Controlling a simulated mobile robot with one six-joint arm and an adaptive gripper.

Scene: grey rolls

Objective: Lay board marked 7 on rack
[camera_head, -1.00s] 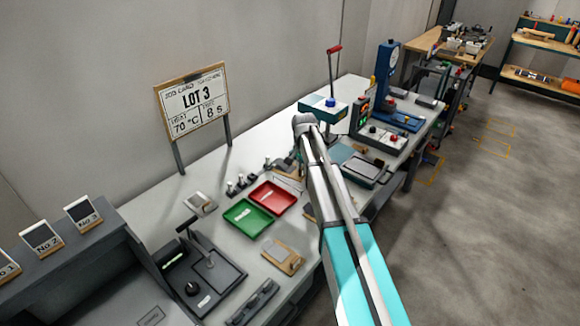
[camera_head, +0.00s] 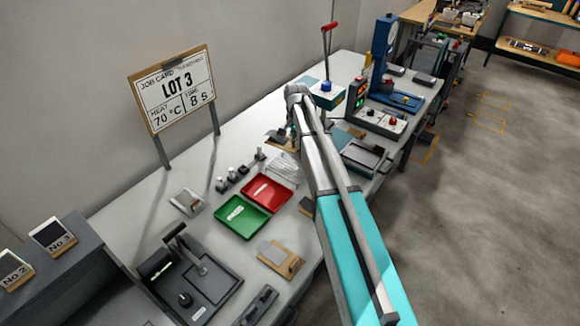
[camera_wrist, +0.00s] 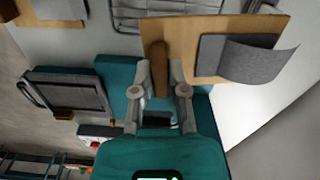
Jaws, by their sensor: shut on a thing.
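My gripper (camera_wrist: 159,72) is shut on the brown handle of a tan wooden board (camera_wrist: 208,62) in the wrist view. A grey sheet with a raised, curled edge lies on that board; no number is legible on it. In the head view the held board (camera_head: 279,147) shows beside my arm's end, beyond the wire rack (camera_head: 283,168). The rack also shows at the top of the wrist view (camera_wrist: 125,17), partly covered by the board. Whether board and rack touch cannot be told.
A red tray (camera_head: 283,193) and a green tray (camera_head: 226,213) lie before the rack. Another board with a grey sheet (camera_head: 292,266) lies near the front edge. A lever press (camera_head: 327,92) and a control box (camera_head: 385,122) stand farther along the bench.

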